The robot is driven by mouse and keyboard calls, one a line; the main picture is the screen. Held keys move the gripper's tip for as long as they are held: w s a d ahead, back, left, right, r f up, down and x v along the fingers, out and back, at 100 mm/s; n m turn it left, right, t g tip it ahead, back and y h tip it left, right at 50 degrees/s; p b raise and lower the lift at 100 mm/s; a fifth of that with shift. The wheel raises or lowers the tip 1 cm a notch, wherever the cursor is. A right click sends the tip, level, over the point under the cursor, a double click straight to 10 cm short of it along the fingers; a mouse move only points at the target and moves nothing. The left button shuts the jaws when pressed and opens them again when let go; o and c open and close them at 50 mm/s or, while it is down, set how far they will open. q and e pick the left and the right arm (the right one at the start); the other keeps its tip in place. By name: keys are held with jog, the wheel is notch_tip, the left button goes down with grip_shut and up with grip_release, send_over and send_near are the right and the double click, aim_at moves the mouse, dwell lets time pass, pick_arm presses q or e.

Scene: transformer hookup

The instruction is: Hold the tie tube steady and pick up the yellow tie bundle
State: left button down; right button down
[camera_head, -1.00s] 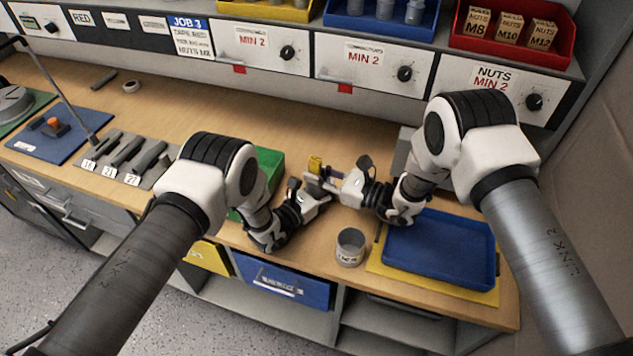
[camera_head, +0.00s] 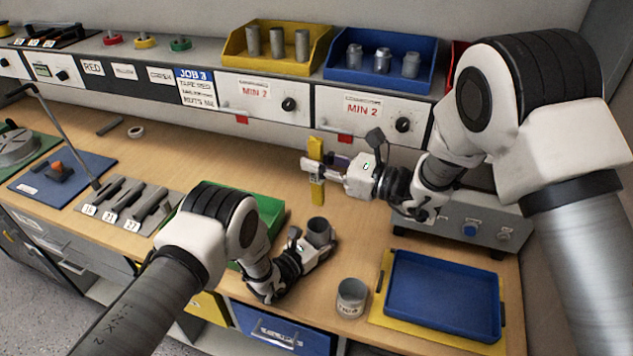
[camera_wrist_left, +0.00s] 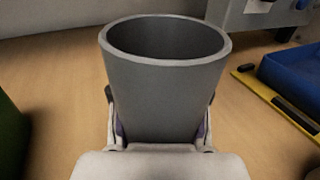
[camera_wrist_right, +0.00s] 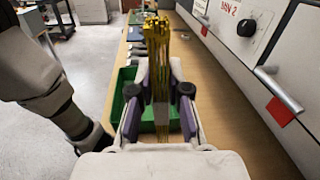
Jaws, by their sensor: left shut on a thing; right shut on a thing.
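The tie tube (camera_head: 319,231) is a grey open-topped cup standing upright on the bench. My left gripper (camera_head: 312,250) is shut on it from the near left. The left wrist view shows the tube (camera_wrist_left: 165,90) between both fingers, with its inside empty as far as I can see. The yellow tie bundle (camera_head: 315,160) is upright in my right gripper (camera_head: 317,172), raised above and apart from the tube. In the right wrist view the bundle (camera_wrist_right: 158,75) stands between the two closed fingers.
A grey can (camera_head: 351,299) stands near the bench's front edge. A blue tray (camera_head: 444,296) on a yellow mat lies to the right. A green bin (camera_head: 262,206) is behind my left forearm. A grey box with knobs (camera_head: 470,232) stands behind the tray.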

pick_arm(q)
jog(key=shift+c, duration=2.4)
grip_release()
jog(key=v, duration=1.2)
jog(key=shift+a, duration=0.1)
